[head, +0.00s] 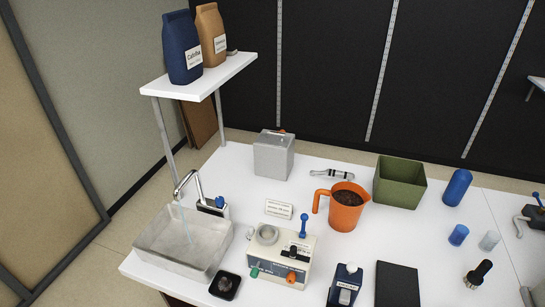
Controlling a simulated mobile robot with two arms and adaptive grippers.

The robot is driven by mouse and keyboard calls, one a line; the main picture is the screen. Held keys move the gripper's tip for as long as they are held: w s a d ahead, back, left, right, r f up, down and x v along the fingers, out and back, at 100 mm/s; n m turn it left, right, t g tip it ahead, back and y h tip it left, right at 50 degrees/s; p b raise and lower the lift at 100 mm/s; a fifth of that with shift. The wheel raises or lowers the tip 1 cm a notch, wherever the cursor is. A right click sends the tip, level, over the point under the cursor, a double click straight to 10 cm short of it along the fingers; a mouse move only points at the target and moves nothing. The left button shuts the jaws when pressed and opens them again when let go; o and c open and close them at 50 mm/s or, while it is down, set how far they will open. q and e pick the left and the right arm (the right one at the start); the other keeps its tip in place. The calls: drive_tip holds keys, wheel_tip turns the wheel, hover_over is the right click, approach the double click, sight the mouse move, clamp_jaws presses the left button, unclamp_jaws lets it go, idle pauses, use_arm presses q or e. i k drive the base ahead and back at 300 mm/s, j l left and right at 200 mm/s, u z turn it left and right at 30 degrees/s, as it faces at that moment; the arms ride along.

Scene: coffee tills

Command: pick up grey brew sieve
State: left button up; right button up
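No thing in the head view can be told for sure as the grey brew sieve. A round grey ring-like part (268,233) sits on top of the cream machine (278,258), at its left side; I cannot tell whether it is a loose sieve. A slim silver and black item (332,173) lies on the white table behind the orange jug. Neither of my grippers is in view.
A metal sink (160,262) with a tap is at the left. An orange jug (345,214) with dark contents, a green bin (398,200), a grey box (272,160) and a black tablet-like slab (397,286) stand on the table. A raised shelf (205,78) holds two bags.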

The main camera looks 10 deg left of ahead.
sight(225, 285)
drive_tip(key=j+u, duration=0.1)
drive_tip(key=u, duration=0.7)
drive_tip(key=i+l, duration=0.05)
